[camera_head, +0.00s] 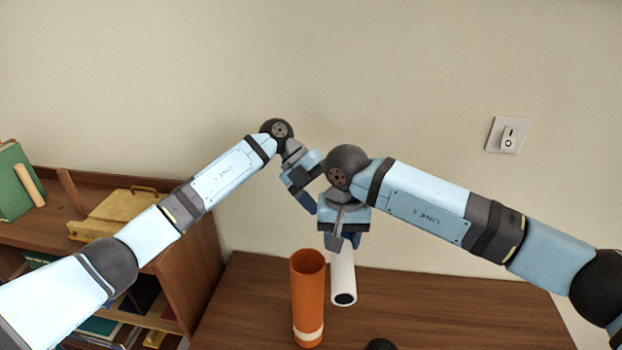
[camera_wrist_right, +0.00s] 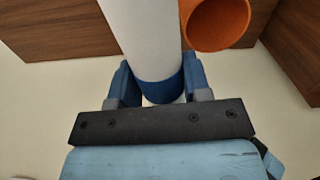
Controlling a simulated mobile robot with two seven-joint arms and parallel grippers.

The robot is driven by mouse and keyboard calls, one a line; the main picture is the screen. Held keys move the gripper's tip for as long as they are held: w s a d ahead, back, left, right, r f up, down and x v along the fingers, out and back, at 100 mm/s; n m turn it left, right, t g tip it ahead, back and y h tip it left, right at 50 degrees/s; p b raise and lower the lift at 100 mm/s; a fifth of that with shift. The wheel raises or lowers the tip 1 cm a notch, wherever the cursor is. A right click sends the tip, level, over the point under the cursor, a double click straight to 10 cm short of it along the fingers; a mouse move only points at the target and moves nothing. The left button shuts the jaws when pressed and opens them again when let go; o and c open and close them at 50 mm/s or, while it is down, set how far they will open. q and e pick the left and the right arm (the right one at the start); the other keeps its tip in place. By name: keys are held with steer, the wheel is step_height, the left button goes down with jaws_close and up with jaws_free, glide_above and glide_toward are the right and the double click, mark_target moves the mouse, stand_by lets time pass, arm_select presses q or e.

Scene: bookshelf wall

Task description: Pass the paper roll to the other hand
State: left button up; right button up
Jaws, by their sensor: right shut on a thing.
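The white paper roll (camera_head: 343,279) hangs below my right gripper (camera_head: 344,242), its dark open end toward the camera. In the right wrist view the roll (camera_wrist_right: 143,35) lies between the two blue fingers of the right gripper (camera_wrist_right: 157,85), which is shut on it near a blue band at its end. My left gripper (camera_head: 304,196) is behind and left of the right one, close to it and apart from the visible part of the roll. The right wrist partly hides it, and its finger opening cannot be made out.
An orange open tube (camera_head: 308,295) with a cream band stands on the brown desk (camera_head: 455,310), just left of the roll. A dark round thing (camera_head: 380,344) is at the front edge of view. A bookshelf (camera_head: 205,270) with a yellow box (camera_head: 115,212) is at left. The desk's right side is clear.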

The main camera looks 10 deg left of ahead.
arm_select(q)
steer(key=x, duration=0.6)
steer(key=c, duration=1)
steer(key=shift+c, duration=0.2)
arm_select(e)
steer(key=o, duration=1)
steer(key=shift+o, duration=0.2)
